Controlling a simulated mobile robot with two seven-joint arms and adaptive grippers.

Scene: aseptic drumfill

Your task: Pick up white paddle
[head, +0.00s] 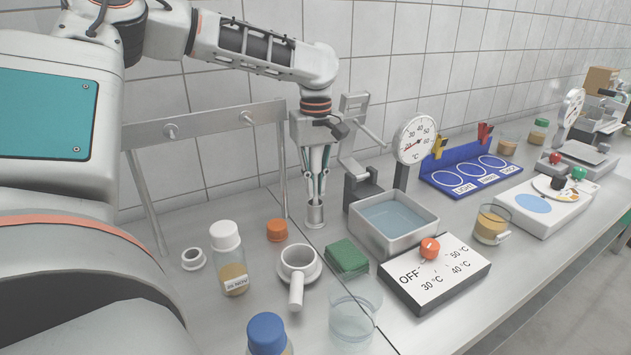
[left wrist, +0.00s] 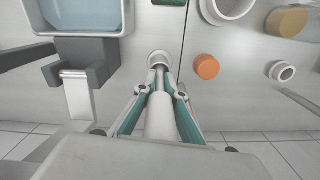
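The white paddle (left wrist: 160,118) stands upright, with its pale shaft between the fingers of my left gripper (head: 317,190). Its lower end goes into a small metal cup (head: 315,215) on the bench. In the left wrist view the teal-padded fingers (left wrist: 160,82) close in on both sides of the shaft, just above the cup (left wrist: 158,58). The fingertips look shut on the shaft. The part of the paddle inside the cup is hidden. My right gripper is not in view.
A water bath (head: 393,222) and a dial thermometer (head: 416,140) stand right of the cup. An orange cap (head: 277,230), a white cup with a handle (head: 298,263), a green sponge (head: 347,257) and a white-capped bottle (head: 229,258) stand nearby. A metal rail runs behind.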

